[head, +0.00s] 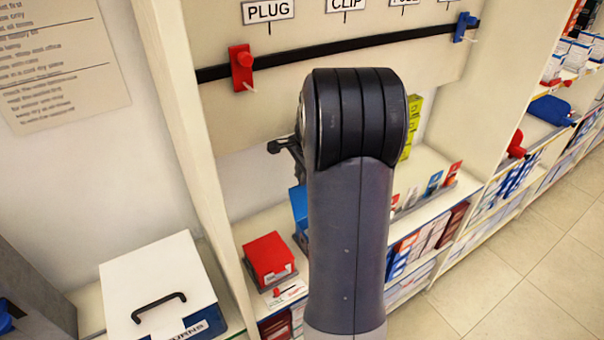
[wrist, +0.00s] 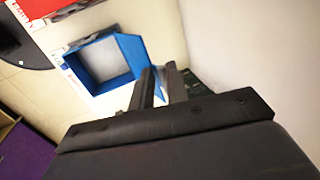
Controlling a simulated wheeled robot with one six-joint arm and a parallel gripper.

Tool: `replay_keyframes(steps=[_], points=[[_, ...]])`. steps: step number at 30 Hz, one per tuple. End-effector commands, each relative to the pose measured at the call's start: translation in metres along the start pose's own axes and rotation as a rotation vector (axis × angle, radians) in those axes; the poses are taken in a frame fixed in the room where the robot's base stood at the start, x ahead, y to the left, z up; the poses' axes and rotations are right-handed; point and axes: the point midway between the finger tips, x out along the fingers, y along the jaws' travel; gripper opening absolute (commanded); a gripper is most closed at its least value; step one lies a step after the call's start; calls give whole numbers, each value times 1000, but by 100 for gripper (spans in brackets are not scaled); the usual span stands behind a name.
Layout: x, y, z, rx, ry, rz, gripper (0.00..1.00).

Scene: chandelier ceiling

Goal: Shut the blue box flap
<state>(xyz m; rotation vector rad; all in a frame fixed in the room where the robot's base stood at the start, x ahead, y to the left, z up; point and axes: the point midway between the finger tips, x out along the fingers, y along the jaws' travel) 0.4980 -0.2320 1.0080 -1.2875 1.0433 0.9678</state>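The blue box (wrist: 84,74) stands open in the wrist view, its grey inside showing. Its blue flap (wrist: 132,50) stands out at the box's right side, swung away from the opening. In the head view the blue box (head: 299,207) shows only as a sliver left of my arm, which hides the rest. I cannot tell whether a finger touches the flap. In the head view my gripper (head: 284,147) is mostly hidden behind my wrist.
A red box (head: 268,257) stands on the shelf left of the blue box. A white lidded box (head: 160,290) with a black handle is at lower left. A panel above carries a red clip (head: 241,68) on a black rail. Small cartons fill the shelves to the right.

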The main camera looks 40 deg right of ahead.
Motion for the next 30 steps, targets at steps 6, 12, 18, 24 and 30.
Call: replay_keyframes(steps=[6, 12, 18, 24, 30], points=[[0, 0, 0, 0, 0, 0, 0], [0, 0, 0, 0, 0, 0, 0], [0, 0, 0, 0, 0, -3, 0], [1, 4, 0, 1, 0, -31, 0], [-1, 14, -1, 2, 3, -109, 0]])
